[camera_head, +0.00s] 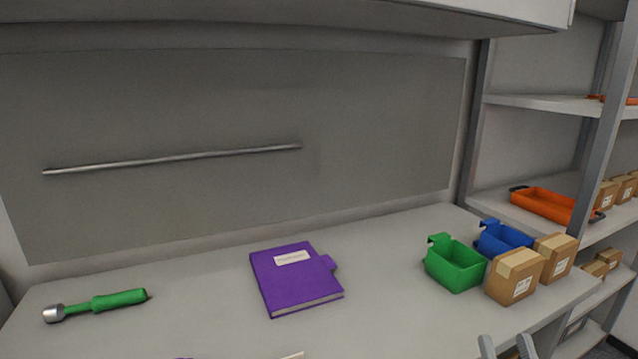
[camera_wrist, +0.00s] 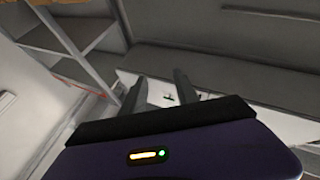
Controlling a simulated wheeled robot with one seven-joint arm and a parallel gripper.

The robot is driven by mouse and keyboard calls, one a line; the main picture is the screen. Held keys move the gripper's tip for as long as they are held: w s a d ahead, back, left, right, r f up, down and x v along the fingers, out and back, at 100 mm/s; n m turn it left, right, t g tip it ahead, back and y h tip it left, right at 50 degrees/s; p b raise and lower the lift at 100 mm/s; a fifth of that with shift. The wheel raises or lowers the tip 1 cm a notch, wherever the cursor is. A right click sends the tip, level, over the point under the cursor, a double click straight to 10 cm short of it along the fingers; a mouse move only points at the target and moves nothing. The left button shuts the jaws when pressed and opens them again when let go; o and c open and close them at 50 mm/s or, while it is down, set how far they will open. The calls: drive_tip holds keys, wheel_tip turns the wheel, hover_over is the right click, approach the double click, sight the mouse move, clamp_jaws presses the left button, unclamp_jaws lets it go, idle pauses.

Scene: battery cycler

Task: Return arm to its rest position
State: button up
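My gripper (camera_head: 507,345) shows at the bottom right edge of the head view, in front of the workbench (camera_head: 390,300). Only its two grey fingertips are visible there. They stand apart with nothing between them. In the wrist view, the two dark fingers of my gripper (camera_wrist: 160,84) are also spread with an empty gap. Behind them is a pale drawer front. The rest of my arm is outside the head view.
A green bin (camera_head: 455,266), a blue bin (camera_head: 503,238) and cardboard boxes (camera_head: 515,277) stand at the bench's right end. A purple binder (camera_head: 295,279) and green-handled tool (camera_head: 118,299) lie farther left. Shelving (camera_head: 545,107) rises at right. A metal bar (camera_head: 170,159) crosses the back panel.

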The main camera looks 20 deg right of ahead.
drive_tip(key=s+a+f+n+g+y+p, duration=0.1)
drive_tip(key=s+a+f+n+g+y, duration=0.1)
drive_tip(key=s+a+f, duration=0.5)
drive_tip(key=s+a+f+n+g+y+p, duration=0.1)
drive_tip(key=s+a+f+g+y, duration=0.3)
drive_tip(key=s+a+f+y, duration=0.3)
drive_tip(key=s, duration=0.4)
drive_tip(key=shift+s+a+f+n+g+y, duration=0.3)
drive_tip(key=shift+s+a+f+n+g, duration=0.05)
drive_tip(key=shift+a+n+g, duration=0.05)
